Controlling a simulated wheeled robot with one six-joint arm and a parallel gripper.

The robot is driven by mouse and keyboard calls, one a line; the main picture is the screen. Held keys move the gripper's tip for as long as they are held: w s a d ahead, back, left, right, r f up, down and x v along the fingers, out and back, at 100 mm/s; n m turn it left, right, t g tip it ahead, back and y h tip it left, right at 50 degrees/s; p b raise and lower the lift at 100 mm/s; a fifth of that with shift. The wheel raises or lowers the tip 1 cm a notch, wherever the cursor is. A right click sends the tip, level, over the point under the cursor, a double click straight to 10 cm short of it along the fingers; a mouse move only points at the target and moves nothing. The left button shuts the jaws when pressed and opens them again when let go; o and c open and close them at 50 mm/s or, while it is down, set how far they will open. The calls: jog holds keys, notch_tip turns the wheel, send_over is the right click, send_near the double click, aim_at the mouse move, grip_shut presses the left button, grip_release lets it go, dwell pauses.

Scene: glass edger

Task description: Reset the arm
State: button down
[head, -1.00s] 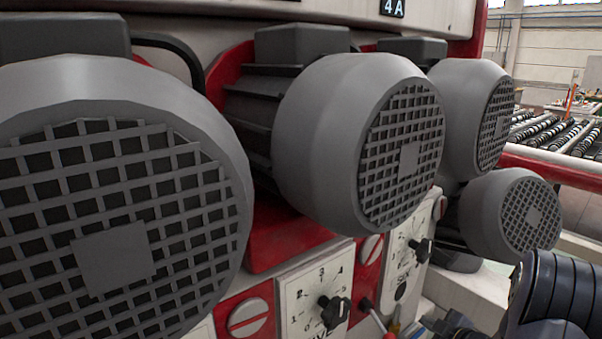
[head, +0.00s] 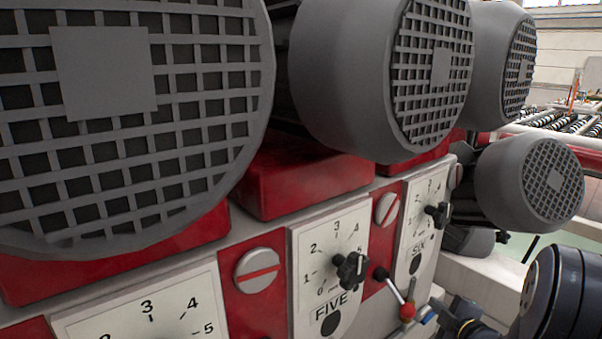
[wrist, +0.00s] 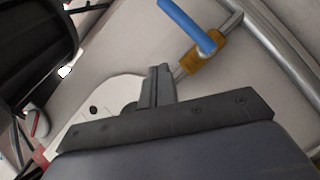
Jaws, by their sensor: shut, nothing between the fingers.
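My gripper (wrist: 160,72) shows in the wrist view with its two dark fingers together and nothing between them. Its tips are in front of a pale surface, near a brass fitting (wrist: 201,52) with a blue handle (wrist: 188,25); I see a gap to the handle but cannot judge the depth. In the head view my dark arm is at the lower right, beside the dial panels, and the fingertips are hard to make out there.
Large grey motors (head: 375,80) with grilles jut out above the panels. Dial plate FIVE (head: 318,240) and dial plate SIX (head: 412,232) carry black knobs. A red-tipped lever (head: 407,311) stands close to my arm. A roller conveyor (head: 560,118) is at the far right.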

jog(key=s+a+n+t+b, duration=0.1)
jog(key=b, duration=0.2)
jog(key=s+a+f+n+h+b, duration=0.1)
jog(key=b, duration=0.2)
jog(key=shift+f+t+b, duration=0.1)
jog(key=shift+t+b, duration=0.25)
jog(key=shift+t, duration=0.05)
